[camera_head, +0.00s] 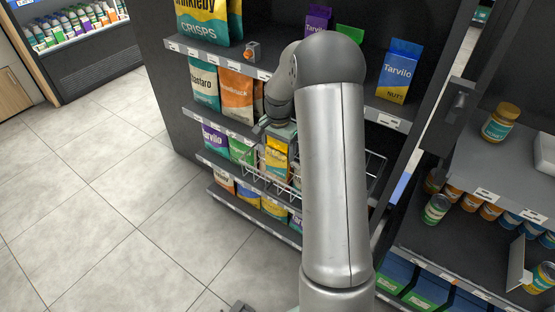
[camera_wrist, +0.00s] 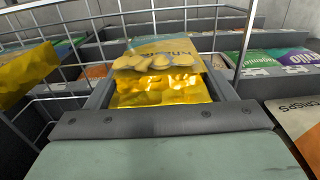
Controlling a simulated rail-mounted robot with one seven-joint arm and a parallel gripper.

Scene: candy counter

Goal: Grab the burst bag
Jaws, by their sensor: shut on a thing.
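In the head view the yellow and orange bag (camera_head: 276,158) shows under my gripper (camera_head: 278,132) at the third shelf level. My gripper (camera_wrist: 160,95) is shut on this bag, one finger on each side. My forearm hides part of the shelf in the head view.
A wire basket (camera_head: 258,186) is around and below the gripper; its wires also show in the wrist view (camera_wrist: 60,52). Green (camera_head: 242,151) and purple (camera_head: 214,137) bags stand left of it. A shelf (camera_head: 243,129) runs close by. The floor at left is clear.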

